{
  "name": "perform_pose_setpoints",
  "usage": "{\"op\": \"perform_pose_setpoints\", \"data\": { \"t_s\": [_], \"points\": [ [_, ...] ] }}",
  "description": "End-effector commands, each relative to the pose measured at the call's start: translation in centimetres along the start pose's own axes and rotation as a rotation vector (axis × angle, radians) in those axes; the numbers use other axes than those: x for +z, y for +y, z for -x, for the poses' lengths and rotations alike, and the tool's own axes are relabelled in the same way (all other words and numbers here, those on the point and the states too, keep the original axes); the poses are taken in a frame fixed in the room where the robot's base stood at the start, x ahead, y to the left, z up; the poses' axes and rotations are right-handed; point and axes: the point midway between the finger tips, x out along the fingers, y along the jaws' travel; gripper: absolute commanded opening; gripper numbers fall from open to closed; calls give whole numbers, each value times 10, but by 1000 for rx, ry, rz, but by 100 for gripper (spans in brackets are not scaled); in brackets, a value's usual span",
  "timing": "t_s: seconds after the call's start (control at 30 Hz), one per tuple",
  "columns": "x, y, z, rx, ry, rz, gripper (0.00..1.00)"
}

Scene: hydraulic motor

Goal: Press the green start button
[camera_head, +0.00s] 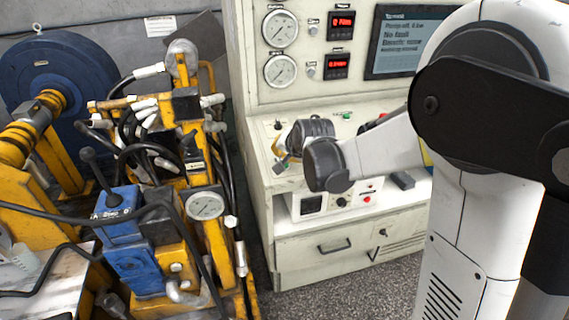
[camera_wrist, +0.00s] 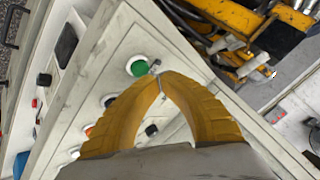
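A green round button (camera_wrist: 137,66) with a pale ring sits on the light panel in the wrist view, just beyond and to the left of my fingertips. My gripper (camera_wrist: 160,77) has yellow curved fingers whose tips come together; nothing is seen held between them. The tips appear apart from the button in this view. In the head view my gripper (camera_head: 280,150) is over the left end of the sloped console, and its dark wrist hides part of the panel. A small green control (camera_head: 347,116) shows behind the wrist; I cannot tell if it is the same button.
A small metal toggle (camera_wrist: 155,67) stands right beside the button. More controls, including a black one (camera_wrist: 152,130), lie near the fingers. The console cabinet (camera_head: 300,235) has gauges and a screen (camera_head: 405,38). A yellow hydraulic rig with hoses (camera_head: 190,140) stands at the left.

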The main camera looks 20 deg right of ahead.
Motion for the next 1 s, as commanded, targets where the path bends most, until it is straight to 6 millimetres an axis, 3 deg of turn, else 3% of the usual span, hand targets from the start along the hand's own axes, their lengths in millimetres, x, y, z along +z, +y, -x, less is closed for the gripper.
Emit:
{"op": "perform_pose_setpoints", "data": {
  "t_s": [1.0],
  "points": [
    [5, 5, -10, 0, 0, 0, 0]
  ]
}}
